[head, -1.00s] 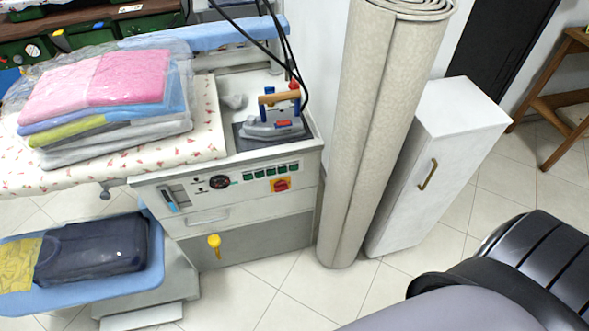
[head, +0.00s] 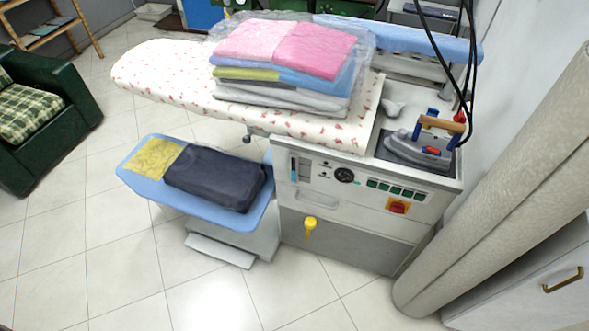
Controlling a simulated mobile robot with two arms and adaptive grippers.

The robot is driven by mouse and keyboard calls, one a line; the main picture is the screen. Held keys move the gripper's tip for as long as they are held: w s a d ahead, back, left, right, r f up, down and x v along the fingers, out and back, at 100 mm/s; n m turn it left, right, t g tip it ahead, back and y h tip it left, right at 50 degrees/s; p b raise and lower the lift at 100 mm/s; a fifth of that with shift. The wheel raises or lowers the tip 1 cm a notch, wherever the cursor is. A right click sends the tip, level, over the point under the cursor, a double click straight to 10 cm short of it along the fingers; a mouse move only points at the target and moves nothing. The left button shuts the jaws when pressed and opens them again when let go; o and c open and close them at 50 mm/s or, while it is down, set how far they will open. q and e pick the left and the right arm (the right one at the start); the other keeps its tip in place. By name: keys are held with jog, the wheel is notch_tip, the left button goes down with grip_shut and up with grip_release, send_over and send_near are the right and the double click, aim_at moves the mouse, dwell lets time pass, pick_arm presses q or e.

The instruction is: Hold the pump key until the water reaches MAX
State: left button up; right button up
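The ironing station's control panel (head: 350,185) faces me in the middle of the head view. On it are a tall water-level window (head: 294,167) at the left, a round dial (head: 344,175), a row of dark green keys (head: 396,190) and a red knob on a yellow plate (head: 398,207). The key labels, the MAX mark and the water level are too small to read. A yellow tap handle (head: 310,225) hangs below the panel. Neither of my grippers is in view.
A patterned ironing board (head: 165,75) carries bagged folded clothes (head: 290,55). An iron (head: 418,148) rests on the station's top. A blue tray (head: 140,178) holds dark folded cloth. A rolled carpet (head: 500,200) and white cabinet (head: 545,285) stand right. Floor in front is clear.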

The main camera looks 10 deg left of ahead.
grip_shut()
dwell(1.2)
